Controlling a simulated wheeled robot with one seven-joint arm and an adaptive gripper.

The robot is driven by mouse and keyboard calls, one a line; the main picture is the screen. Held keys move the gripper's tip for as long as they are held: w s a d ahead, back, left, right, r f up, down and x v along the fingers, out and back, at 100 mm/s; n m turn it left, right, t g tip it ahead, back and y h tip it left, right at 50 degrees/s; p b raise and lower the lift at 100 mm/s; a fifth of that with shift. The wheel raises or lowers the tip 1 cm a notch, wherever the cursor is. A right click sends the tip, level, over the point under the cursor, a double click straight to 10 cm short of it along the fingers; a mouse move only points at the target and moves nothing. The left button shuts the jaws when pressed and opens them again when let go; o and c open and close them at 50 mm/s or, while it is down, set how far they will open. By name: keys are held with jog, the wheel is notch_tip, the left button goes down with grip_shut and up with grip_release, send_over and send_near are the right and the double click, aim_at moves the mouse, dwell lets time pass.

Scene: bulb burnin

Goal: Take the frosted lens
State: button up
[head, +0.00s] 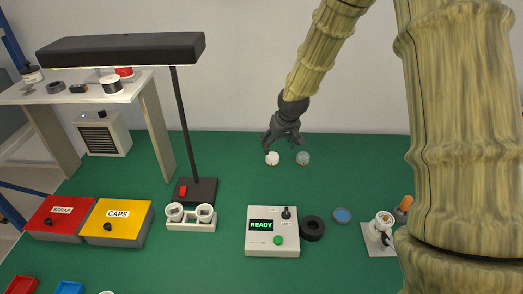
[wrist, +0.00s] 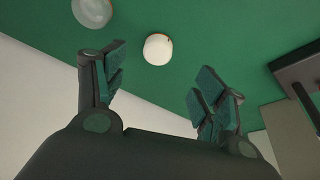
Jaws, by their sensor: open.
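A small white dome (head: 272,158), which looks like the frosted lens, sits on the green bench top near the back wall. It also shows in the wrist view (wrist: 158,49), beyond and between the fingertips. A grey, see-through round piece (head: 303,158) sits just to its right; in the wrist view it is at the upper left (wrist: 92,12), partly cut off. My gripper (head: 283,144) is open and empty, just above and behind the two pieces. In the wrist view its fingers (wrist: 163,80) are spread wide and do not appear to touch either piece.
A lamp (head: 182,120) stands left of my gripper. In front are a white holder with two cups (head: 191,225), a tester reading READY (head: 272,247), a black ring (head: 312,229) and a blue disc (head: 342,215). Red (head: 58,222) and yellow CAPS (head: 117,228) boxes stand left.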

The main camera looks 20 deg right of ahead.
send_over(273, 156)
jog(key=s, duration=0.2)
jog(key=f, duration=0.4)
jog(key=shift+w+a+p, duration=0.2)
jog(key=shift+w+p, duration=0.05)
jog(key=shift+p, duration=0.15)
jog(key=shift+s+d+f, duration=0.15)
jog(key=shift+s+f, duration=0.05)
jog(key=shift+s, duration=0.05)
jog(key=shift+p+x, duration=0.35)
jog(key=shift+x, duration=0.4)
jog(key=shift+w+f+p, duration=0.3)
jog(key=shift+f, duration=0.3)
jog(key=shift+x, duration=1.25)
